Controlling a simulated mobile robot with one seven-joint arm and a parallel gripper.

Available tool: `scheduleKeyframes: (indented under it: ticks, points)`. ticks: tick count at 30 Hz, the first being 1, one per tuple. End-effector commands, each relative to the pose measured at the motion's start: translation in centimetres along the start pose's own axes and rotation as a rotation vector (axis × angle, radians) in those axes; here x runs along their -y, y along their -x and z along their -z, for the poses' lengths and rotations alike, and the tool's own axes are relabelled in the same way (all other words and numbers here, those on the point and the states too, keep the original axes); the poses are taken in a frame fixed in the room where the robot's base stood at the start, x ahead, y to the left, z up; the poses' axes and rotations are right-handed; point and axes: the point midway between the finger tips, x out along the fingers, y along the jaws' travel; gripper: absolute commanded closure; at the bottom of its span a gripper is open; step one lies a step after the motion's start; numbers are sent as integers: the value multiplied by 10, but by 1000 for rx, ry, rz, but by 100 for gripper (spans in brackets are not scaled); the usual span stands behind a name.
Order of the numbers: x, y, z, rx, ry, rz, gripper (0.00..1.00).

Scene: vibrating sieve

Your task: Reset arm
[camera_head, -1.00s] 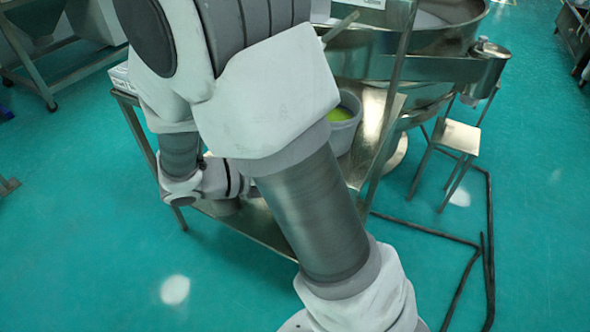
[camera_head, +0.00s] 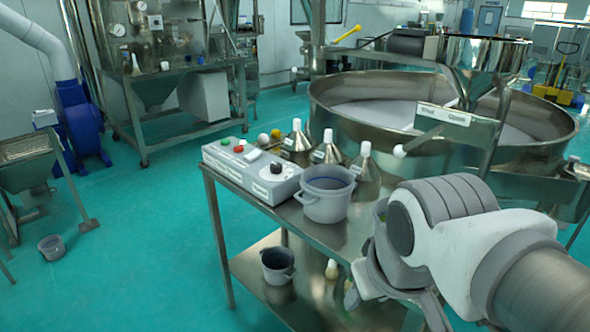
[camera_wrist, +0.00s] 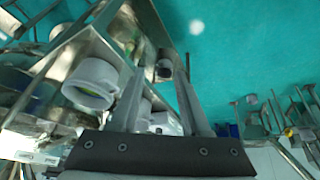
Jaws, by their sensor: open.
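My arm reaches in from the lower right in the head view, folded in front of the right end of the metal table (camera_head: 345,245). My gripper (camera_wrist: 162,85) shows in the wrist view with its two fingers apart and nothing visible between them. In the head view I cannot make out its fingertips. A grey pot (camera_wrist: 90,82) with yellow-green inside is left of the fingers in the wrist view, apart from them. Another grey pot (camera_head: 326,205) stands upright on the table top in the head view.
A control box (camera_head: 250,175) and several metal funnels (camera_head: 330,150) are on the table. A small pot (camera_head: 278,267) is on the lower shelf. The large round sieve (camera_head: 350,112) stands behind. Open floor (camera_head: 140,250) lies to the left.

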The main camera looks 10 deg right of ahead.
Motion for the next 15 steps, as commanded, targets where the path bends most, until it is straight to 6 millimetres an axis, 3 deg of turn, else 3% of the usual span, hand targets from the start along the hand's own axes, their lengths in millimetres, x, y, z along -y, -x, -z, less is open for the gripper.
scheduleKeyframes:
  ticks: [5,15]
  points:
    - [3,10,4,-73,-116,25,54]
    - [3,13,6,-75,-122,27,54]
